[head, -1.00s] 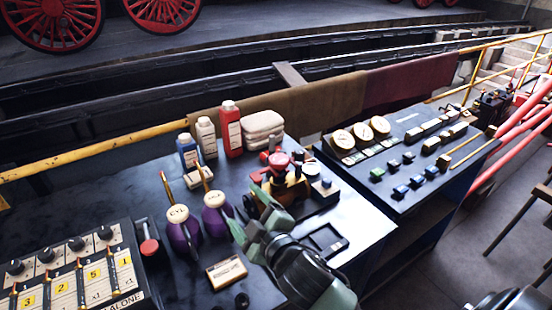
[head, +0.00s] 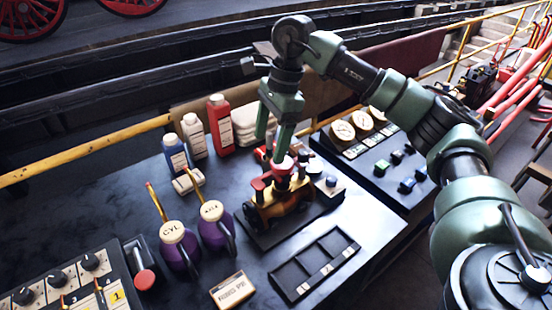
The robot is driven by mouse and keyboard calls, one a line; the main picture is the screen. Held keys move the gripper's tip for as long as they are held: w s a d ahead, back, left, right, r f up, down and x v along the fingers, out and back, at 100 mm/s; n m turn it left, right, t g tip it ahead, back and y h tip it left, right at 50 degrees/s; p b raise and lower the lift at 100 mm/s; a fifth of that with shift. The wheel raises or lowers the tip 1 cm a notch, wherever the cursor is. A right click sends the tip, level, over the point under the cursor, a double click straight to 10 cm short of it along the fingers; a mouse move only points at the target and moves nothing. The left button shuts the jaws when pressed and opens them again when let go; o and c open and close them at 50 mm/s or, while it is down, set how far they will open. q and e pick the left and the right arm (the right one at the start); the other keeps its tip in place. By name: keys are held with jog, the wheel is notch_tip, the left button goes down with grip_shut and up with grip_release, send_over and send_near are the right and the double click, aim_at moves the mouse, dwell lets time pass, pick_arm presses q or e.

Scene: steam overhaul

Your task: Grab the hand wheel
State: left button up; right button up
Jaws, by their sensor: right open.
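A small model steam engine (head: 277,203) with a black, brass and red body stands on a dark base on the workbench. A red round part that looks like the hand wheel (head: 283,166) sits on top of it. My right gripper (head: 271,146) points down just above and slightly behind this part, with its green fingers apart. One fingertip overlaps the red part in the picture, and I cannot tell whether it touches. My left gripper is out of view.
Red, white and blue bottles (head: 219,125) stand behind and left of the engine. Two purple oil cans (head: 214,235) stand to its left. A black compartment tray (head: 314,266) lies in front. A gauge panel (head: 377,160) stands to the right.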

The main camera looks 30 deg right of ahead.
aim_at(282, 167)
jog(key=d, duration=0.2)
jog(key=d+h, duration=0.1)
jog(key=shift+s+d+r, duration=0.25)
jog(key=shift+r, duration=0.1)
jog(key=f+p, duration=0.1)
jog(key=f, duration=0.1)
jog(key=f+p, duration=0.1)
jog(key=f, duration=0.1)
jog(key=f+p, duration=0.1)
jog(key=f, duration=0.1)
jog(key=shift+s+a+f, duration=0.1)
jog(key=shift+s+a, duration=0.05)
jog(key=shift+s, duration=0.1)
jog(key=shift+a+f, duration=0.1)
jog(key=shift+f, duration=0.4)
jog(key=c, duration=1.6)
jog(key=shift+r, duration=0.1)
grip_shut()
jog(key=shift+w, duration=0.1)
